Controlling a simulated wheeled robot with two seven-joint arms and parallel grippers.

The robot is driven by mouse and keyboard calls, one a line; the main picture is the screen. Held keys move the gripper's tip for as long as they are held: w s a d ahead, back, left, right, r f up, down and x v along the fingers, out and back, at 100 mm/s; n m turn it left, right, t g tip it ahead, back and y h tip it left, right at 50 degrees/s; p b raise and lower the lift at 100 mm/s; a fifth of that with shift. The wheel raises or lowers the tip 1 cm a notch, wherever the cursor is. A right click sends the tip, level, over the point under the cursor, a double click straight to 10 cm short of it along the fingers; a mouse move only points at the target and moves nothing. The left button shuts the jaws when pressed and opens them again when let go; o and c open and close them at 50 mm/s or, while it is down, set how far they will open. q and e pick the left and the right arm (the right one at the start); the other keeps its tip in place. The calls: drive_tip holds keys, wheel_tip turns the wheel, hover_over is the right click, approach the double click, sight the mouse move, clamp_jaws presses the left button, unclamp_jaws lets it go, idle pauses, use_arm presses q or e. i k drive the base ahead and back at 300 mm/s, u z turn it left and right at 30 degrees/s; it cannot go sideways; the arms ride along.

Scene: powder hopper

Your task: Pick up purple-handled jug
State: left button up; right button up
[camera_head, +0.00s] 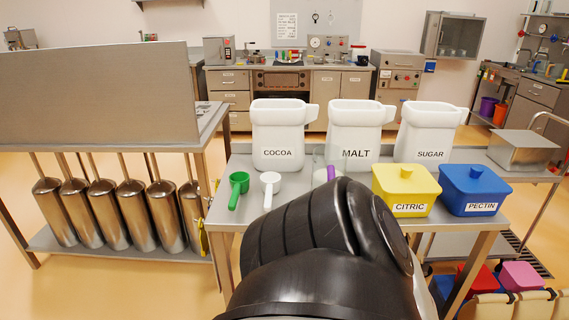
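The purple-handled jug (320,160) is clear and stands on the grey table, in front of the gap between the COCOA and MALT containers. Its purple handle (331,173) shows just above a large black part of my own body, which hides the lower part of the jug. Neither of my grippers can be made out in this view, so I cannot see where they are relative to the jug.
White COCOA (278,135), MALT (354,130) and SUGAR (428,130) containers stand behind. Green (238,188) and white (270,187) scoops lie left of the jug. Yellow CITRIC (405,190) and blue PECTIN (473,190) boxes stand right. Metal cylinders (130,213) line the left bench.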

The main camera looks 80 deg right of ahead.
sight(330, 161)
drive_tip(key=z, duration=2.2)
